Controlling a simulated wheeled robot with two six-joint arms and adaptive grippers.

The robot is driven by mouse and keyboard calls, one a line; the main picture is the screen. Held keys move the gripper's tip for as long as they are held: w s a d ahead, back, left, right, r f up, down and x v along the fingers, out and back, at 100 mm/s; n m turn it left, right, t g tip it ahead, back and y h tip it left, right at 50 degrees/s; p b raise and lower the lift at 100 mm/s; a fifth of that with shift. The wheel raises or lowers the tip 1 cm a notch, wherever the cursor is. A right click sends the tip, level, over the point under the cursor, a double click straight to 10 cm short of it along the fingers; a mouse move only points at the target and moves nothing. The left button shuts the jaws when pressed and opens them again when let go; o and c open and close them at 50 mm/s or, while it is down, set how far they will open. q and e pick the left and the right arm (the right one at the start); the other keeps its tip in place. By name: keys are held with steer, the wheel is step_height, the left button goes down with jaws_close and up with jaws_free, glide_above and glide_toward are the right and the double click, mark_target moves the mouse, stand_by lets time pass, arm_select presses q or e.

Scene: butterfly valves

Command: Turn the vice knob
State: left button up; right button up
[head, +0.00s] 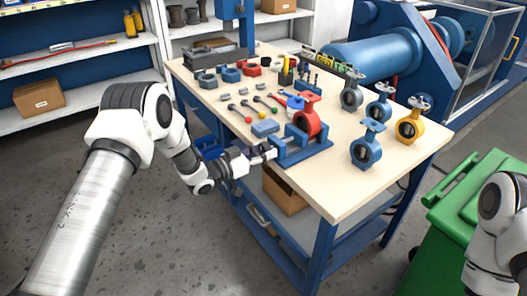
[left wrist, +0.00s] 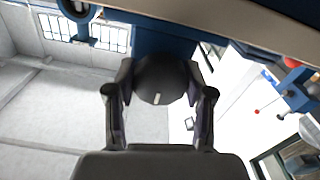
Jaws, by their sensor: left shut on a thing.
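The blue vice (head: 310,153) stands at the front edge of the workbench and has a red butterfly valve (head: 309,122) in it. The vice knob (left wrist: 158,78) is a dark round piece with a small white mark, seen in the left wrist view. My left gripper (head: 264,154) reaches the vice's left side, and in the left wrist view its two fingers (left wrist: 160,95) are shut on the knob, one on each side. In the head view the knob is mostly hidden by the gripper. My right gripper is out of view; only part of that arm shows at lower right.
The workbench (head: 345,198) holds several other valves, such as a yellow one (head: 410,126) and a blue one (head: 366,152), right of the vice. Small tools lie behind it. A green bin (head: 455,240) stands at right. Floor left of the bench is clear.

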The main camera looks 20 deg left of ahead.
arm_select(q)
steer(key=shift+m, duration=0.3)
steer(key=m+b, duration=0.2)
steer(key=m, duration=0.2)
steer(key=shift+f, duration=0.15)
steer(key=m+b, duration=0.2)
steer(key=m, duration=0.3)
steer(key=shift+m, duration=0.4)
steer(key=m+b, duration=0.3)
steer(key=m, duration=0.1)
steer(key=shift+w+m, duration=0.1)
steer(key=shift+m, duration=0.2)
steer(key=m+b, duration=0.3)
steer(key=m, duration=0.1)
steer(key=m+b, duration=0.9)
steer(key=b, duration=0.2)
steer(key=shift+f+m, duration=0.1)
steer(key=shift+m, duration=0.2)
steer(key=m+b, duration=1)
steer(key=b, duration=0.7)
steer(key=shift+b, duration=0.35)
steer(key=shift+r+m+b, duration=0.4)
steer(key=shift+m+b, duration=0.7)
steer(key=shift+b, duration=0.15)
